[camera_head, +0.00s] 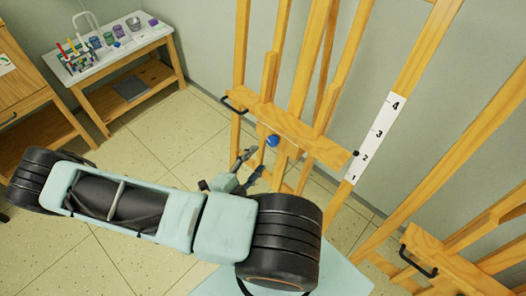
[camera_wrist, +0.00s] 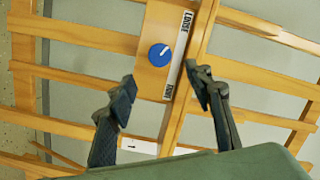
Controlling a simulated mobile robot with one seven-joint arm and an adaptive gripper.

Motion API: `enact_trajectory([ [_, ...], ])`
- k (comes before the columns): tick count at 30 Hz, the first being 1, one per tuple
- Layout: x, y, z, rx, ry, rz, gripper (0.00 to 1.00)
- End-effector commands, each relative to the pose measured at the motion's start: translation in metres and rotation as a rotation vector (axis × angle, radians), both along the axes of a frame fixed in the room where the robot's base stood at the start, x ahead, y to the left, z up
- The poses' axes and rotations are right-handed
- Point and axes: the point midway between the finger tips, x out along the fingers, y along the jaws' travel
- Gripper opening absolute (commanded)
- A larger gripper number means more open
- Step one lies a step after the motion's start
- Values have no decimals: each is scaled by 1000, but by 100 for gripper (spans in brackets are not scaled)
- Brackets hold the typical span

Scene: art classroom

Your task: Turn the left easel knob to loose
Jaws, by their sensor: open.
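A blue round knob (camera_head: 272,141) sits on the crosspiece of the left easel (camera_head: 300,140). In the wrist view the knob (camera_wrist: 160,55) has a white pointer mark slanting to the upper right. Beside it a white label strip (camera_wrist: 178,60) reads LOOSE at its upper end, with another word, probably TIGHT, at its lower end. My gripper (camera_head: 252,166) is open and empty, in front of and below the knob in the head view. In the wrist view my gripper's (camera_wrist: 162,82) spread fingers lie either side of and below the knob, apart from it.
A scale strip (camera_head: 375,138) numbered 1 to 4 is on the easel's right upright. A second easel (camera_head: 455,265) with a black handle stands at lower right. A white-topped table (camera_head: 105,55) with jars and tubes stands at upper left. Tiled floor between is clear.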

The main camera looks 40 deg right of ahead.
Motion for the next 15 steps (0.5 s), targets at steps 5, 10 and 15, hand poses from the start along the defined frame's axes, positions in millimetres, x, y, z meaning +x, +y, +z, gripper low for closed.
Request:
enact_trajectory([
  [5, -5, 19, 4, 1, -1, 1, 47],
  [10, -6, 23, 5, 0, 0, 0, 47],
  [15, -6, 22, 5, 0, 0, 0, 47],
])
